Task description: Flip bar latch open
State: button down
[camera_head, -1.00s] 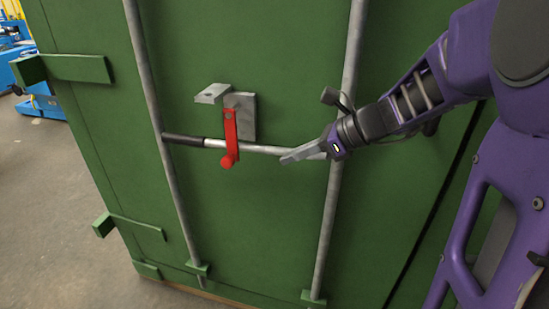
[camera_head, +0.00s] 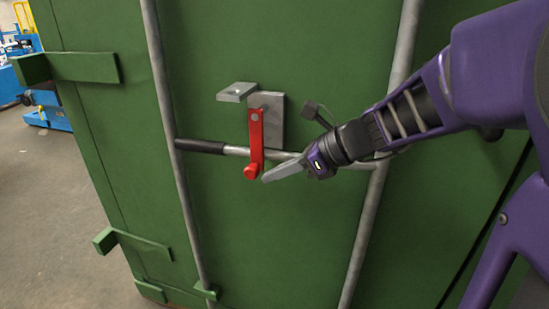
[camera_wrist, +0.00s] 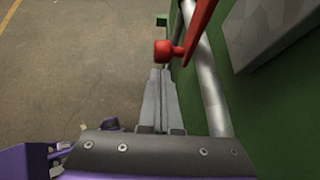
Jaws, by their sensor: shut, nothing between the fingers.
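The red latch (camera_head: 256,138) hangs down from a grey plate (camera_head: 270,113) on the green door, across the horizontal bar handle (camera_head: 235,151). Its round red knob (camera_head: 251,171) is at the lower end. My gripper (camera_head: 265,179) is shut and empty, its tips just right of and slightly below the knob in the head view. In the wrist view the shut fingers (camera_wrist: 158,74) point at the red knob (camera_wrist: 163,52), which lies just beyond the tips. I cannot tell whether they touch. The latch shows at the upper right (camera_wrist: 195,30), beside the bar (camera_wrist: 209,85).
Two vertical grey rods (camera_head: 164,80) and (camera_head: 387,100) run along the green door (camera_head: 330,60). A grey bracket (camera_head: 236,92) juts out above the latch. Green hinges (camera_head: 85,67) stick out at the left. Open floor (camera_head: 50,210) and blue equipment lie further left.

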jog(key=shift+w+a, duration=0.1)
jog(key=shift+a, duration=0.15)
dwell(0.4)
